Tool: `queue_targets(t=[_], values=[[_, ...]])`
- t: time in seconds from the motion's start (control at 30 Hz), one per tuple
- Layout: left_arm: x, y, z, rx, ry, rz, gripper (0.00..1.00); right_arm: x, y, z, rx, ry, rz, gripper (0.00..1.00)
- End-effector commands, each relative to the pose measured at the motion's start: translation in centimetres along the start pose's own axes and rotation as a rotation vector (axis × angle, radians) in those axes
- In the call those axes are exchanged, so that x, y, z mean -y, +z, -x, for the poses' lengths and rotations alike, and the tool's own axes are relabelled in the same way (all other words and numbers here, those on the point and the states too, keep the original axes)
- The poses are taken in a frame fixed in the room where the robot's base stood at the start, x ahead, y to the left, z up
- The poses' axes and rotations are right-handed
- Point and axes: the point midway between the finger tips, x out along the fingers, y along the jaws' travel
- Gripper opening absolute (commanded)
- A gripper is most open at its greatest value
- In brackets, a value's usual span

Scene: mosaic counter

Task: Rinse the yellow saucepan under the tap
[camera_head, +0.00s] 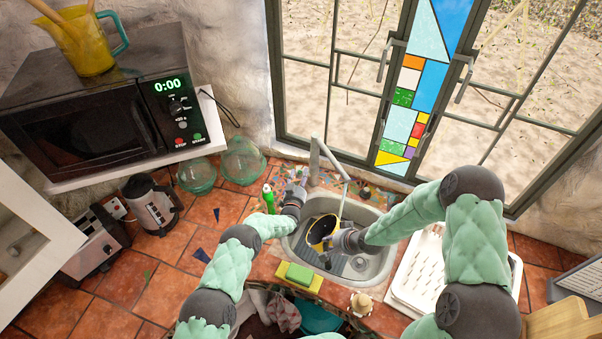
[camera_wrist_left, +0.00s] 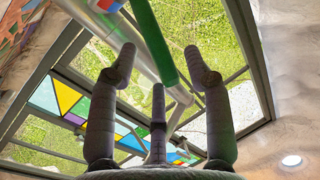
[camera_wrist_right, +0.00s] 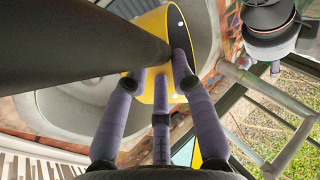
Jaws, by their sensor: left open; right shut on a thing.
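The yellow saucepan (camera_head: 318,228) is tilted inside the sink (camera_head: 366,268), its dark inside showing. My right gripper (camera_head: 336,241) is shut on its black handle; the right wrist view shows the handle (camera_wrist_right: 80,65) between the fingers (camera_wrist_right: 165,75) and the yellow side (camera_wrist_right: 158,22) beyond. The grey tap (camera_head: 316,158) stands behind the sink, its spout reaching over the basin near the pan. I cannot tell whether water runs. My left gripper (camera_head: 299,188) is open beside the tap; in the left wrist view its fingers (camera_wrist_left: 155,75) are spread below the tap's silver body (camera_wrist_left: 125,35) and a green bar (camera_wrist_left: 152,40).
A green-topped item (camera_head: 268,197) stands left of the tap. A sponge (camera_head: 299,273) lies on the front rim. A white drainer (camera_head: 425,265) is right of the sink. A window (camera_head: 405,90) is behind. A kettle (camera_head: 152,205) and microwave (camera_head: 90,120) are left. Tiles between are mostly clear.

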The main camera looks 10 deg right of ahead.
Motion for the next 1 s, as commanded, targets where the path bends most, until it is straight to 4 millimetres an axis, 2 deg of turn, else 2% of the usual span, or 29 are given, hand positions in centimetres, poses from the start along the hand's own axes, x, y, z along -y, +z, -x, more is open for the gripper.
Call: queue_targets(t=[0.3, 0.7, 0.73, 0.8, 0.9, 1.0], values=[[0.0, 0.0, -2.0, 0.0, 0.0, 0.0, 0.5, 0.1, -0.2, 0.1, -0.004, -0.002, 0.002, 0.0], [0.0, 0.0, -2.3, 0.001, 0.001, 0.0, 0.5, 0.1, -0.2, 0.1, -0.004, -0.002, 0.002, 0.0], [0.0, 0.0, -2.3, 0.001, 0.001, 0.0, 0.44, 0.1, -0.2, 0.1, -0.004, -0.002, 0.002, 0.0], [0.0, 0.0, -2.3, 0.001, 0.001, 0.0, 0.24, 0.1, -0.2, 0.1, -0.004, -0.002, 0.002, 0.0], [0.0, 0.0, -2.2, 0.001, 0.001, 0.0, 0.0, 0.1, -0.2, 0.1, -0.004, -0.002, 0.002, 0.0], [0.0, 0.0, -2.2, 0.001, 0.001, 0.0, 0.0, 0.1, -0.2, 0.1, -0.004, -0.002, 0.002, 0.0]])
